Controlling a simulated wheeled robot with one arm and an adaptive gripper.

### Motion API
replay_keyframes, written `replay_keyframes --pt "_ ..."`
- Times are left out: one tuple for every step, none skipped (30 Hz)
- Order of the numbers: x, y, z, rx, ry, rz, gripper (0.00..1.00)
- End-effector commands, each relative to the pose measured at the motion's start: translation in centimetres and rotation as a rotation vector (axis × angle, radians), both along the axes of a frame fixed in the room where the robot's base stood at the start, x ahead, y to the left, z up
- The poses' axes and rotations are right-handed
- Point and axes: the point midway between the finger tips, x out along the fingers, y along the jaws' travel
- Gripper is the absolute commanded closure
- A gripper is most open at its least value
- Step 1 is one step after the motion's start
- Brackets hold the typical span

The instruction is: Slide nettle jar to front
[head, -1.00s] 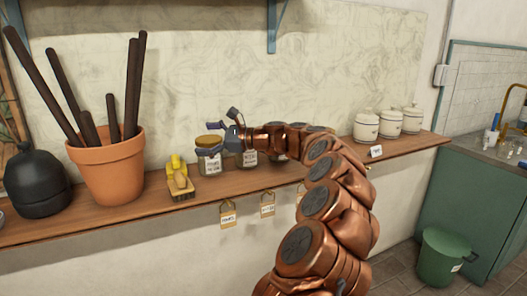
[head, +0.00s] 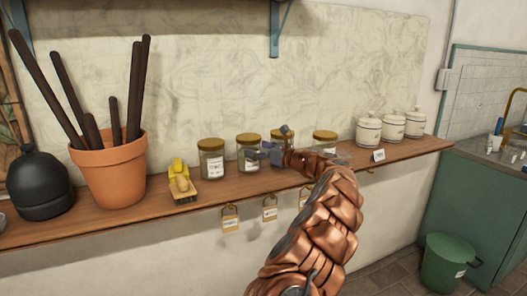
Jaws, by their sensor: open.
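Several glass jars with gold-brown lids stand in a row on the wooden shelf (head: 130,208). There is a left jar (head: 211,160), a second jar (head: 247,152), a third jar (head: 277,135) and a right jar (head: 325,136). Their labels are too small to read, so I cannot tell which is nettle. My gripper (head: 266,146) is open in front of the third jar and hides much of it. One finger is close to the second jar's right side; I cannot tell if they touch. My arm partly hides the right jar.
White canisters (head: 368,131) stand at right. Tags (head: 231,217) hang below the shelf's front edge. A blue bracket (head: 276,28) is above.

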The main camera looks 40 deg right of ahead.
Motion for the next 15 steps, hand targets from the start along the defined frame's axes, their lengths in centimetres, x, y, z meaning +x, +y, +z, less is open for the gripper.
replay_keyframes --pt "0.8 0.2 -0.1 -0.001 0.004 0.002 0.00" --pt "1.1 0.4 -0.2 -0.001 0.005 0.003 0.00" --pt "1.6 0.5 -0.2 0.000 0.005 0.002 0.00" --pt "1.8 0.5 -0.2 0.000 0.005 0.002 0.00" --pt "2.1 0.6 -0.2 0.000 0.005 0.003 0.00" --pt "2.4 0.7 -0.2 0.000 0.005 0.003 0.00" --pt "2.6 0.7 -0.1 0.000 0.004 0.002 0.00" --pt "2.8 0.8 -0.1 0.000 0.003 0.002 0.00" --pt "3.0 0.8 -0.1 0.000 0.003 0.002 0.00" --pt "3.1 0.9 -0.1 -0.001 0.003 0.002 0.00" --pt "3.3 0.9 -0.1 -0.001 0.003 0.002 0.00" --pt "3.4 0.9 -0.1 0.000 0.002 0.002 0.00" --pt "3.4 0.9 -0.1 0.000 0.002 0.002 0.00" --pt "3.5 0.9 -0.1 0.000 0.002 0.002 0.00" --pt "3.5 0.9 -0.1 0.000 0.002 0.002 0.00"
